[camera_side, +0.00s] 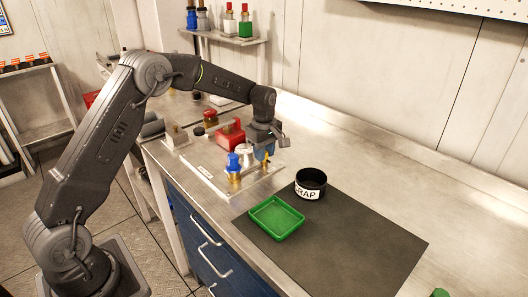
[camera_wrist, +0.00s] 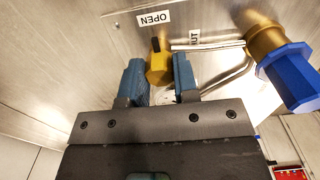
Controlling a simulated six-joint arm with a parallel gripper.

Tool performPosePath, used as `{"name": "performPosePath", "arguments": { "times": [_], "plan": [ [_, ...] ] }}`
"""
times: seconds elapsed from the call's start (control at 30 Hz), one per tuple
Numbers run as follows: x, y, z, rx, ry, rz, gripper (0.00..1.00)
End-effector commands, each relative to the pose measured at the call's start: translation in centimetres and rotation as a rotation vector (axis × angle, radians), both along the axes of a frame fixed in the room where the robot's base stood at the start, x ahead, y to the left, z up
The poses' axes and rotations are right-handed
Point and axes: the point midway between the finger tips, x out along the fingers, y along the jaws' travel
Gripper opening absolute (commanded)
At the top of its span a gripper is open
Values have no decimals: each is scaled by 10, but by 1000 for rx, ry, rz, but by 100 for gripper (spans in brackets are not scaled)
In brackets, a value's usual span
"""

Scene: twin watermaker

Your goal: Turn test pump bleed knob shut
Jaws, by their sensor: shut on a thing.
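The yellow bleed knob (camera_wrist: 159,70) sits between the blue fingers of my gripper (camera_wrist: 156,64) in the wrist view. The gripper is shut on it. A black pointer (camera_wrist: 155,44) on the knob faces up the picture, below the OPEN label (camera_wrist: 154,18).
A blue-capped brass fitting (camera_side: 233,168) stands close to the left of my gripper, with a red part (camera_side: 231,133) behind. A black SCRAP cup (camera_side: 310,180) and green tray (camera_side: 275,216) rest on the dark mat (camera_side: 345,245).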

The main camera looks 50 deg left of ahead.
Motion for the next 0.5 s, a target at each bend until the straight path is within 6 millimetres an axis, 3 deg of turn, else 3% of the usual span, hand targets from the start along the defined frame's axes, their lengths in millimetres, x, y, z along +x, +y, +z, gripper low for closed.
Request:
{"name": "performPosePath", "arguments": {
  "times": [0.27, 0.5],
  "plan": [
    [0, 0, 1, 0, 0, -39, 4],
    [0, 0, 1, 0, 0, -176, 4]
  ]
}}
